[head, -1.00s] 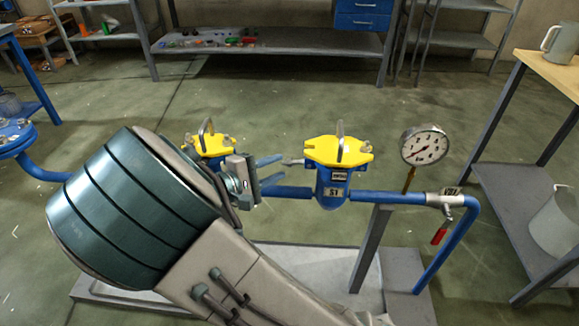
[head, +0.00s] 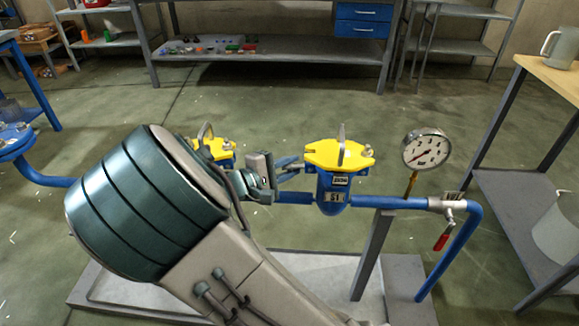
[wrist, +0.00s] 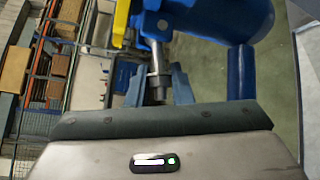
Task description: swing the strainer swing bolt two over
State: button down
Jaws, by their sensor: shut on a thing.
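The strainer marked S1 (head: 334,196) is a blue body with a yellow lid (head: 338,154) and an upright handle on top. My gripper (head: 289,165) is at the lid's left side, its fingers pointing right toward the strainer. In the wrist view, my gripper (wrist: 158,88) is shut on a grey metal swing bolt (wrist: 157,73), with one blue-grey finger on each side of its shaft. The bolt sticks out from the blue strainer body (wrist: 225,22). Its tip is partly hidden by the gripper, and I cannot read a number on it.
A second yellow-lidded strainer (head: 215,149) stands behind my arm at the left. A pressure gauge (head: 426,149) and a red-handled valve (head: 441,241) are on the blue pipe (head: 385,201) to the right. A wooden-topped table (head: 555,75) is at the far right.

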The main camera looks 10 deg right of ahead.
jog(key=shift+r, duration=0.1)
jog(key=shift+r+m+y+p, duration=0.4)
jog(key=shift+m+y+p, duration=0.1)
jog(key=shift+y+p, duration=0.15)
jog(key=shift+r+m+y+p, duration=0.5)
jog(key=shift+m+y, duration=0.1)
jog(key=shift+y, duration=0.15)
jog(key=shift+s+d+r+m+y+b, duration=0.15)
jog(key=shift+r+m+y+b, duration=0.2)
jog(key=shift+y, duration=0.35)
jog(key=shift+w+d+r+m+y+b, duration=0.1)
jog(key=shift+r+m+y+b, duration=0.2)
jog(key=shift+y, duration=0.4)
jog(key=shift+s+d+r+m+y+b, duration=0.1)
jog(key=shift+d+r+m+y+b, duration=0.15)
jog(key=shift+m+y, duration=0.35)
jog(key=shift+a, duration=0.1)
jog(key=c, duration=1.5)
grip_release()
jog(key=shift+c, duration=0.2)
jog(key=shift+r, duration=0.1)
